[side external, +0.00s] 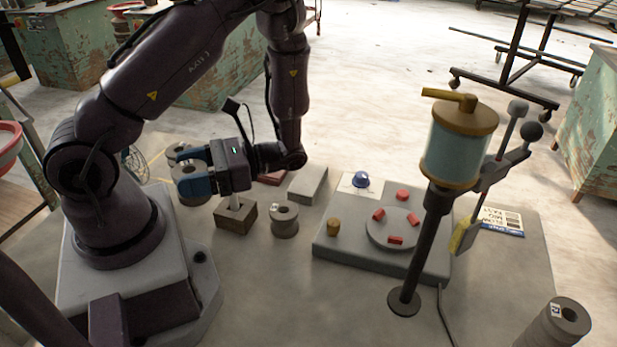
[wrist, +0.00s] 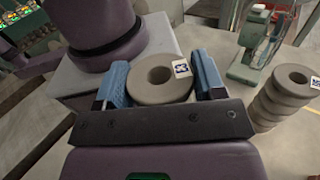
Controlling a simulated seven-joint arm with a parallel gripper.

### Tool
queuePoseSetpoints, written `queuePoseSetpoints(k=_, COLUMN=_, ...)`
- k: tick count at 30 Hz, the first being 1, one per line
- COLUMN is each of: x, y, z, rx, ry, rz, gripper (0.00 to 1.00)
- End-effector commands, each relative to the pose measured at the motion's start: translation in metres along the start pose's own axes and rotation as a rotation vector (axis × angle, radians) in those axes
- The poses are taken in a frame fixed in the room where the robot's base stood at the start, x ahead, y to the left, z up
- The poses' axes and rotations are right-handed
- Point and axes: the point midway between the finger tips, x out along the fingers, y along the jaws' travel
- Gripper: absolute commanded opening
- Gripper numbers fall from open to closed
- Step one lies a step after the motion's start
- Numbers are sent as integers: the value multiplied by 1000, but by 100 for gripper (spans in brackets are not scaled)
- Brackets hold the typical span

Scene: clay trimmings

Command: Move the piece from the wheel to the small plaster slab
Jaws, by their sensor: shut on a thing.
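My gripper (side external: 191,170) is at the left of the work table in the side view, its blue fingers on either side of a thick grey ring (side external: 183,171). In the wrist view the ring (wrist: 158,78) sits between the two fingers, its hole and a small printed label showing. The wheel looks to be the round grey disc (side external: 379,234) on a large grey slab (side external: 338,254), well to the right of my gripper. Several red pieces lie on or near it, one at its front (side external: 396,240). A pale grey block (side external: 308,184), perhaps the small plaster slab, lies behind a loose grey spool.
The loose spool (side external: 284,220) and a brown block (side external: 235,217) stand near my gripper. A tall post with a teal canister (side external: 458,150) rises in front of the wheel.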

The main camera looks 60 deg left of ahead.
Motion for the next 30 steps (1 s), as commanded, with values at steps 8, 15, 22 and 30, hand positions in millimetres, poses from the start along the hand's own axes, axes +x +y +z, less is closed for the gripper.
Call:
queuePoseSetpoints(k=8, x=-29, y=69, z=-8, rx=3, ry=0, rz=750, gripper=27)
queuePoseSetpoints(k=15, x=-96, y=95, z=4, rx=4, ry=3, rz=1362, gripper=27)
queuePoseSetpoints(k=22, x=-170, y=73, z=28, rx=7, ry=6, rz=1923, gripper=27)
queuePoseSetpoints(k=30, x=-233, y=-6, z=63, rx=9, ry=8, rz=2532, gripper=27)
